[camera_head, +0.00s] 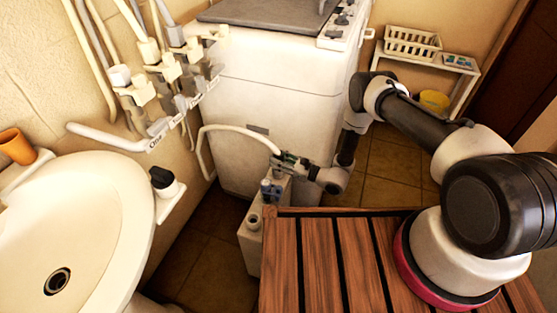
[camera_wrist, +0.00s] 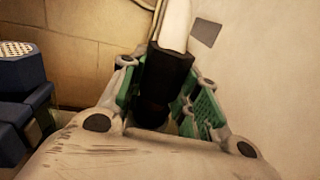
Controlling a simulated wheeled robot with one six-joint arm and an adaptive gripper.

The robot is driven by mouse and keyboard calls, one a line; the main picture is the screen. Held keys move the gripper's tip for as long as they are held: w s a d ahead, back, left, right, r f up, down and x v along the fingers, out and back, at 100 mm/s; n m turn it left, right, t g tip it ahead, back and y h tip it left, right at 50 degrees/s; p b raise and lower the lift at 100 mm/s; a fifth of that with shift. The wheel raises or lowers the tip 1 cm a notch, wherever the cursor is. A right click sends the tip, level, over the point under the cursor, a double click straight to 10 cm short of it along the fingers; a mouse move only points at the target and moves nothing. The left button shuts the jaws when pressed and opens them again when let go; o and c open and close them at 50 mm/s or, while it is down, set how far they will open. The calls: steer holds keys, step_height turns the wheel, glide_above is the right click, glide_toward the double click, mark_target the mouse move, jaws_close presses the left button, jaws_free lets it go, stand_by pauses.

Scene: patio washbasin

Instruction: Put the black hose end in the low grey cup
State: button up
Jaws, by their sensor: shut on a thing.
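The black hose end (camera_wrist: 168,75) is between the green finger pads of my gripper (camera_wrist: 165,105) in the wrist view, with the white hose (camera_wrist: 177,25) running up from it. In the head view my gripper (camera_head: 288,161) is shut on it beside the front of the white machine, and the hose (camera_head: 225,129) arches away to the left. Just below and left of my gripper, a pale stand (camera_head: 252,250) carries a low grey cup (camera_head: 253,221) at its near end and bluish fittings (camera_head: 270,190) farther back. The tip of the hose end is hidden.
A slatted wooden top (camera_head: 320,255) lies right of the stand. The washbasin (camera_head: 120,215) is at left, with a black-topped item (camera_head: 163,181) on its side holder. Taps and pipes (camera_head: 160,85) line the wall. The white machine (camera_head: 270,80) stands behind. Dark blue blocks (camera_wrist: 20,105) show in the wrist view.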

steer(key=shift+f, duration=0.55)
steer(key=o, duration=0.8)
steer(key=shift+v, duration=5.5)
steer(key=shift+f, duration=0.15)
